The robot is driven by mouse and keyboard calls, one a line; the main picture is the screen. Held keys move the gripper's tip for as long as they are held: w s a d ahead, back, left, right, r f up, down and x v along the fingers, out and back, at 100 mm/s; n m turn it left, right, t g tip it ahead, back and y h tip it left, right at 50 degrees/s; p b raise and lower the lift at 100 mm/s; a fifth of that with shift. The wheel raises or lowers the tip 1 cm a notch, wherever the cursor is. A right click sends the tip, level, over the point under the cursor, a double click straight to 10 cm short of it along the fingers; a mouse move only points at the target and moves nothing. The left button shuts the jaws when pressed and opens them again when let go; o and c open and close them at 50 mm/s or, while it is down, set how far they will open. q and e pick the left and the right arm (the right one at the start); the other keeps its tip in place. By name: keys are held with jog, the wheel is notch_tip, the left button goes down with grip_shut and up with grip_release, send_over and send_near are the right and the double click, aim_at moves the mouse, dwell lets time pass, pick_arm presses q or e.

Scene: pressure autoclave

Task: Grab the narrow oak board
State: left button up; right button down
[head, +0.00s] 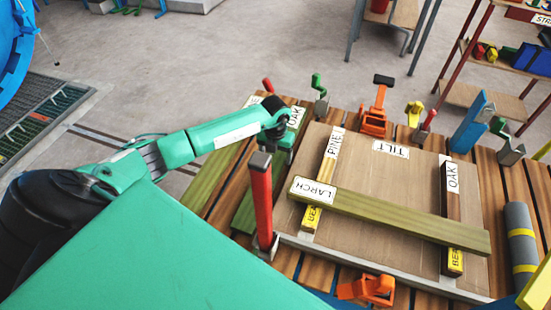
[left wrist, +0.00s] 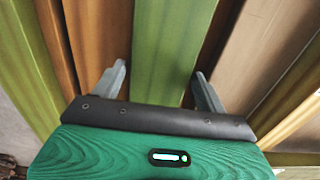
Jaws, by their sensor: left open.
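A green board with an OAK label (head: 296,117) at its far end lies on the left part of the slatted table. My left gripper (head: 277,150) is over this board, near the label. In the left wrist view the green board (left wrist: 172,45) runs between the two open fingers (left wrist: 160,82); whether they touch it I cannot tell. A dark strip with another OAK label (head: 452,178) lies on the brown panel at the right. My right gripper is not in view.
A green LARCH board (head: 390,218) lies across the OAK and PINE strips (head: 331,155). A red upright clamp (head: 262,195) stands close beside my left gripper. Another green board (head: 214,172) lies further left. Several coloured clamps stand along the table's far edge, including an orange one (head: 374,122).

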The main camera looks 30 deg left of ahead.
pick_arm(q)
jog(key=c, duration=1.2)
jog(key=shift+r, duration=0.15)
jog(key=shift+c, duration=0.4)
jog(key=shift+r, duration=0.1)
